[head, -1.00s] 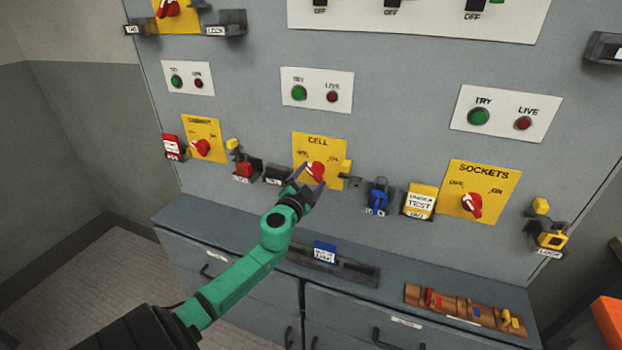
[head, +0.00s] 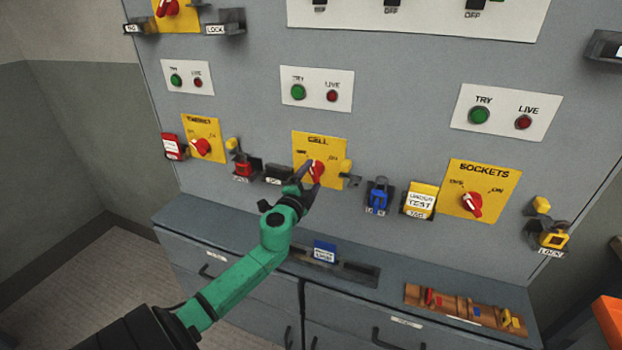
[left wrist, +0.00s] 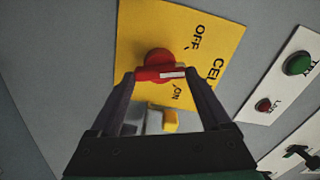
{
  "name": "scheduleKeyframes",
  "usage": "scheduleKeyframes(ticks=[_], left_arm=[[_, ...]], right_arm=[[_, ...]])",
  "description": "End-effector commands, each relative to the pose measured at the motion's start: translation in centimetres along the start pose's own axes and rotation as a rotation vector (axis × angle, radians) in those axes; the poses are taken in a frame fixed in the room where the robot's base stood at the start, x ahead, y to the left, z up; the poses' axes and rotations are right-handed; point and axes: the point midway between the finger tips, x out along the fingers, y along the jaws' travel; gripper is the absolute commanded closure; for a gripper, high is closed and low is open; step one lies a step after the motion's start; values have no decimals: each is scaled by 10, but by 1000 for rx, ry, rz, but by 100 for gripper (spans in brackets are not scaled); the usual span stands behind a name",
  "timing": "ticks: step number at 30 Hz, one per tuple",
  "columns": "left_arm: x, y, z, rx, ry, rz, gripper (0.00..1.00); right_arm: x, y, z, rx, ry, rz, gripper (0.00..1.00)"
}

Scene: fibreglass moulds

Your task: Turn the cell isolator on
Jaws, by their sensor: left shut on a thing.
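The cell isolator is a red rotary knob (head: 317,170) on a yellow plate (head: 301,145) marked CELL, OFF and ON, in the middle of the grey panel. My left gripper (head: 310,182) reaches up to it from below left. In the left wrist view the gripper (left wrist: 160,80) has a finger on each side of the red knob (left wrist: 156,60) and is shut on its handle. My right gripper is in neither view.
A yellow clip (head: 346,167) and a blue padlock (head: 377,195) sit right of the cell plate. A red padlock (head: 243,168) hangs to its left. The SOCKETS switch (head: 472,204) is farther right. A ledge with a wooden rack (head: 415,292) lies below.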

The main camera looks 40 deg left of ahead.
Motion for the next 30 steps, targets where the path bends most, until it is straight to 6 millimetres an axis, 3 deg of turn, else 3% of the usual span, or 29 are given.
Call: scheduleKeyframes(ticks=[30], left_arm=[[0, 2, 1, 933, 0, 2, 75]], right_arm=[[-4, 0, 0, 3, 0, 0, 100]])
